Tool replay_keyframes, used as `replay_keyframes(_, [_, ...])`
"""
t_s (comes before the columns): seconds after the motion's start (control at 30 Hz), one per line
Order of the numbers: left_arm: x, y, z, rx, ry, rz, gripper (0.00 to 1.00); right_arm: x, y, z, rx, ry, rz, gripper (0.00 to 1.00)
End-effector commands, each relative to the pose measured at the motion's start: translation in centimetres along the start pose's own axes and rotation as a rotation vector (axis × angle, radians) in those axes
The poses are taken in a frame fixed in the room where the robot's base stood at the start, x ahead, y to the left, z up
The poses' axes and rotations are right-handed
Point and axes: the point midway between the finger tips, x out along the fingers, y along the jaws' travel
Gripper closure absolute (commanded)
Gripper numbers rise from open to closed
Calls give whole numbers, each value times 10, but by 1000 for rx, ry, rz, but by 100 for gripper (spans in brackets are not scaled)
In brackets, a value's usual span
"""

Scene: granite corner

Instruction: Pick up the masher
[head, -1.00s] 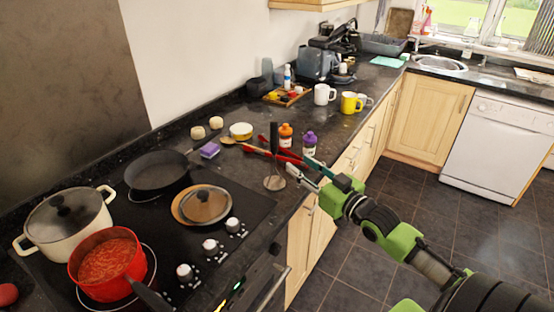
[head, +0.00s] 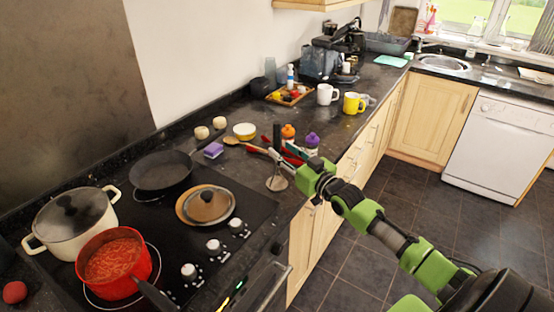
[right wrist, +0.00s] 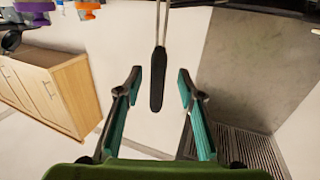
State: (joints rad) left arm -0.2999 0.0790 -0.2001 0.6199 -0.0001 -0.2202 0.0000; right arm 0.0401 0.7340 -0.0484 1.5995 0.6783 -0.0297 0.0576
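The masher stands upright on the counter near the hob, with a black handle (head: 277,138) and a round metal base (head: 276,183). My right gripper (head: 284,159) reaches in from the right at the height of the masher's upper part. In the right wrist view the black handle (right wrist: 158,80) shows between the two spread teal fingers of my right gripper (right wrist: 159,88), with gaps on both sides. The right gripper is open. Its fingers partly hide the masher's middle in the head view. My left gripper is not in view.
Orange (head: 288,132) and purple-capped (head: 312,140) bottles stand just behind the right gripper. Red-handled tools lie nearby. The floor at right is clear.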

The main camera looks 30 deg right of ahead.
Motion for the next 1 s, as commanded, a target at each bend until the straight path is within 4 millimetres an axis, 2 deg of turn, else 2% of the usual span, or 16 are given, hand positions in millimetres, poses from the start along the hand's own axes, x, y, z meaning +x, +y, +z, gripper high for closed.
replay_keyframes(0.1, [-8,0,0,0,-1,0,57,16,4,-4,-3,2,2,65])
replay_keyframes(0.27, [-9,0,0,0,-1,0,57,31,3,-2,0,2,1,65])
replay_keyframes(0.6, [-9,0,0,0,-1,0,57,36,3,0,-1,1,0,65])
replay_keyframes(0.63, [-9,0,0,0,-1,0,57,36,2,0,0,1,0,67])
replay_keyframes(0.77, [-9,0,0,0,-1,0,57,36,2,0,0,1,0,100])
replay_keyframes(1.0, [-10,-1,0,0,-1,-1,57,36,3,-1,-1,2,0,100])
